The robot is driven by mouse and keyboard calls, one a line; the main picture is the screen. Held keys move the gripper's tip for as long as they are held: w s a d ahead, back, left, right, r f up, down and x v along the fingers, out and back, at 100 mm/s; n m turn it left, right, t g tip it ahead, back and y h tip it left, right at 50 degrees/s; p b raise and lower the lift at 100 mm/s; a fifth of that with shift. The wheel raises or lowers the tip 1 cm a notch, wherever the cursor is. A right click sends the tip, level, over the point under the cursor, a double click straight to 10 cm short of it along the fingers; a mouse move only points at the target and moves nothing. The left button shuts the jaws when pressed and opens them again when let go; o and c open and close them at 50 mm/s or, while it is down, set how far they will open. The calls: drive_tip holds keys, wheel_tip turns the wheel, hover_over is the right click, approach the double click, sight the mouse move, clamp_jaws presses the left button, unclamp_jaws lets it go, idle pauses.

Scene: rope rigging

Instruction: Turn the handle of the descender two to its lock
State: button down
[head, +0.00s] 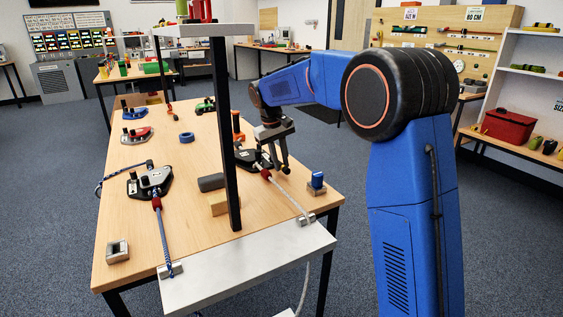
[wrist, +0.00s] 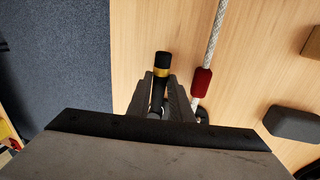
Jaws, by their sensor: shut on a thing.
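A dark descender (head: 247,158) lies on the wooden table with a white rope and a red sleeve (head: 265,173) at its near end. My gripper (head: 281,168) is at its right side and partly covers it. In the wrist view, my gripper (wrist: 159,88) is shut on a black handle (wrist: 162,60) with a yellow band, and the handle's end sticks out past the fingertips. The red sleeve (wrist: 202,83) and white rope are just right of the fingers. Most of the descender's body is hidden there. Another black descender (head: 150,183) with a blue rope lies further left. No number is readable on either.
A blue-topped block (head: 317,181) stands to the right. A grey block (wrist: 292,125) lies right in the wrist view. The table edge is close on the left there.

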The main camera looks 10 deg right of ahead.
drive_tip(key=c, duration=1.6)
unclamp_jaws()
drive_tip(key=a+r, duration=0.1)
drive_tip(key=r, duration=0.4)
drive_tip(key=a+r, duration=0.1)
drive_tip(key=r, duration=0.5)
drive_tip(key=s+a+r, duration=0.1)
drive_tip(key=r, duration=0.5)
drive_tip(key=shift+a, duration=0.2)
drive_tip(key=shift+s, duration=0.1)
